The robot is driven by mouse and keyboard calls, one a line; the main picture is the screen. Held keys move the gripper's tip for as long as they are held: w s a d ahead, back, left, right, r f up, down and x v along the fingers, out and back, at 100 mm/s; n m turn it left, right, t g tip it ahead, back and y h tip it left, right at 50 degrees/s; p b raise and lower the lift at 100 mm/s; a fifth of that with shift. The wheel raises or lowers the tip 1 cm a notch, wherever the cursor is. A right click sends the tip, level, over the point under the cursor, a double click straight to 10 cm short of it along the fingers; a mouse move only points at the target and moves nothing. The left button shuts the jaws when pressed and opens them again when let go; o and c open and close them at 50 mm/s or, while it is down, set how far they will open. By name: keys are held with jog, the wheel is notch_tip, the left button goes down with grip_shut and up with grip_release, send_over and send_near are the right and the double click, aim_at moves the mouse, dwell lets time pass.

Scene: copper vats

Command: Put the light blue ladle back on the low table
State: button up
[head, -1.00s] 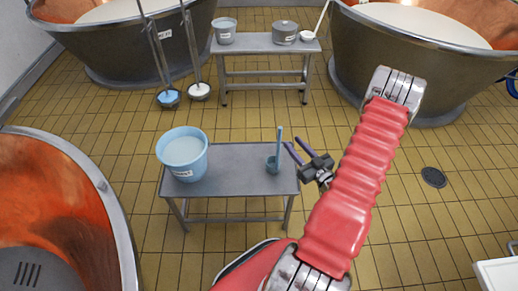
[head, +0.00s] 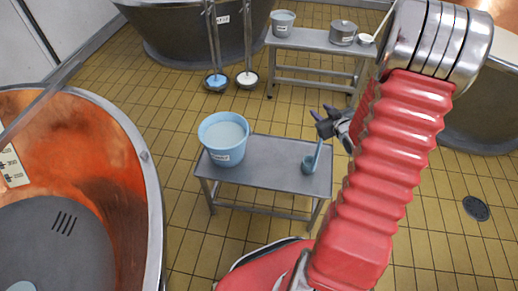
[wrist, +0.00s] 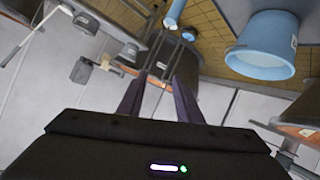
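The light blue ladle (head: 309,165) stands on the low table (head: 265,177), near its right end, with its handle pointing up. My gripper (head: 322,113) is just above and behind the handle's upper end in the head view, apparently apart from it. The wrist view shows its two dark purple fingers (wrist: 163,80) spread apart with nothing between them. A light blue piece (wrist: 174,12) at the top of that view may be part of the ladle; I cannot tell.
A light blue bucket (head: 224,140) stands on the table's left part; it also shows in the wrist view (wrist: 262,45). A second table (head: 310,37) behind holds a grey bucket (head: 283,23) and a lidded pot (head: 343,33). A copper vat (head: 130,165) stands at left. Tiled floor is open at right.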

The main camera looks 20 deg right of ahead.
jog(key=s+a+r+m+g+h, duration=0.2)
jog(key=s+a+r+g, duration=0.15)
jog(key=a+r, duration=1.15)
jog(key=s+a+r+g+y, duration=0.2)
jog(key=s+a, duration=0.7)
jog(key=s+a+r+g+y, duration=0.1)
jog(key=s+a+r+y, duration=0.1)
jog(key=s+a, duration=0.7)
jog(key=shift+s+a+r+g, duration=0.15)
jog(key=shift+a+r+g, duration=0.2)
jog(key=shift+r, duration=0.5)
